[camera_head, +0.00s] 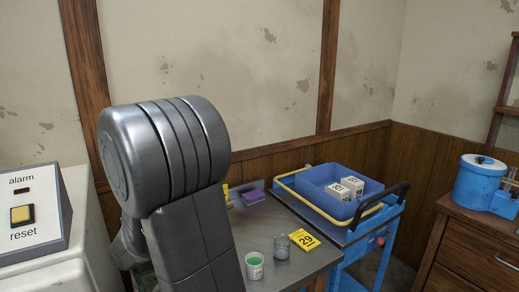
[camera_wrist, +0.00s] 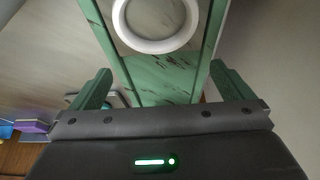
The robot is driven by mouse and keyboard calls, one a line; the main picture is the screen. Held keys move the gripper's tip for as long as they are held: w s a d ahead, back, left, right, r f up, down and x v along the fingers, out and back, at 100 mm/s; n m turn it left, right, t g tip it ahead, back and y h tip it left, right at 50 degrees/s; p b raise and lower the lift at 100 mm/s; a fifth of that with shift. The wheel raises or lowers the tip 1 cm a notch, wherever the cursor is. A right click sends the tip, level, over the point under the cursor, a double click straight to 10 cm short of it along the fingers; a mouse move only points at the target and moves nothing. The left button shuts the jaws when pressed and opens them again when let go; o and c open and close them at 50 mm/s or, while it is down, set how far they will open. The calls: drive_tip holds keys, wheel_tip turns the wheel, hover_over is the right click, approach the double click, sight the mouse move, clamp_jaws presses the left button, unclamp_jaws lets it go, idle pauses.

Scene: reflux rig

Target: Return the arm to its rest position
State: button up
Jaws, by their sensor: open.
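My arm fills the left middle of the head view and is bent, with a large grey joint at the top. My gripper is hidden behind it there. In the wrist view my gripper (camera_wrist: 161,70) is open, its two green fingers wide apart. A green scuffed frame (camera_wrist: 165,92) with a white ring (camera_wrist: 157,42) shows beyond and between the fingers. I cannot tell how far off it is, and nothing is seen held.
A metal table (camera_head: 268,236) bears a cup with green contents (camera_head: 254,267), a glass beaker (camera_head: 281,247), a yellow "29" card (camera_head: 304,241) and a purple block (camera_head: 253,197). A blue cart (camera_head: 352,246) with a bin (camera_head: 310,186) stands right. An alarm panel (camera_head: 34,215) stands left.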

drive_tip(key=w+a+p, duration=0.1)
drive_tip(key=w, duration=0.1)
drive_tip(key=w+a+p, duration=0.1)
drive_tip(key=w+a, duration=0.1)
drive_tip(key=w, duration=0.1)
drive_tip(key=w+a+p, duration=0.1)
drive_tip(key=w+p, duration=0.1)
drive_tip(key=shift+w+a+r, duration=0.15)
drive_tip(key=shift+w+a, duration=0.15)
drive_tip(key=v, duration=1)
drive_tip(key=shift+s+r+b, duration=0.3)
drive_tip(key=shift+b, duration=0.1)
drive_tip(key=shift+d, duration=0.2)
